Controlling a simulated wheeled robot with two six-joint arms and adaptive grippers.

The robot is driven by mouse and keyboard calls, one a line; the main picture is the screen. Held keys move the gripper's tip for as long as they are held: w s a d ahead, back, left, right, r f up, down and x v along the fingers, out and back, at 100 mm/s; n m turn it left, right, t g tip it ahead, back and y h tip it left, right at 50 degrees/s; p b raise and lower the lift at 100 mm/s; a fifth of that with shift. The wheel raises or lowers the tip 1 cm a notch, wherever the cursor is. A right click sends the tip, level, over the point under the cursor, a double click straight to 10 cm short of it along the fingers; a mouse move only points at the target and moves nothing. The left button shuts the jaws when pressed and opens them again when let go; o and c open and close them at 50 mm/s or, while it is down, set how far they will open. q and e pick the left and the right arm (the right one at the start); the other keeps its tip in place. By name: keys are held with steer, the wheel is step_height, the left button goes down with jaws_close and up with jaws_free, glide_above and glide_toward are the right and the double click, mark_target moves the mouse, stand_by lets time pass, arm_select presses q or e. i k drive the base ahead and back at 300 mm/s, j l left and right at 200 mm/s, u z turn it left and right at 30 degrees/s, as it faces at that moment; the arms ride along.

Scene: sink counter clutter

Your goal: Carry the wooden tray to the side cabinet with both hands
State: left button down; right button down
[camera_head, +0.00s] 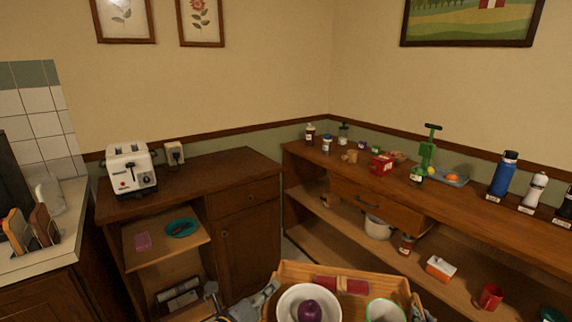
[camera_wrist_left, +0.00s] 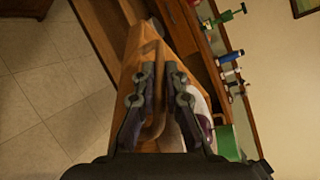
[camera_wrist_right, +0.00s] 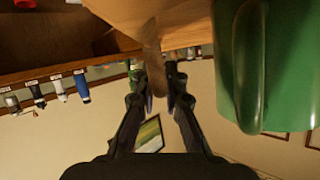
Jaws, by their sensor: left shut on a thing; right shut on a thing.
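The wooden tray (camera_head: 298,269) is at the bottom centre of the head view, its near part cut off by the picture edge. It holds a white bowl (camera_head: 286,304) with a dark purple round item (camera_head: 312,311), a red item (camera_head: 340,284) and a green-rimmed cup (camera_head: 384,311). My left gripper (camera_head: 270,289) is shut on the tray's left side; the tray wall also shows in the left wrist view (camera_wrist_left: 138,48). My right gripper (camera_wrist_right: 157,78) is shut on the tray's right side, beside a large green cup (camera_wrist_right: 243,70).
A low wooden cabinet (camera_head: 222,186) with a white toaster (camera_head: 130,168) stands at the left, its top mostly bare right of the toaster. A long wooden shelf unit (camera_head: 470,225) at the right carries bottles, a green press (camera_head: 427,155) and small items. A tiled counter (camera_head: 60,215) is far left.

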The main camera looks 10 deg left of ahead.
mark_target(231, 164)
steer(key=i, duration=1.4)
steer(key=u, duration=1.05)
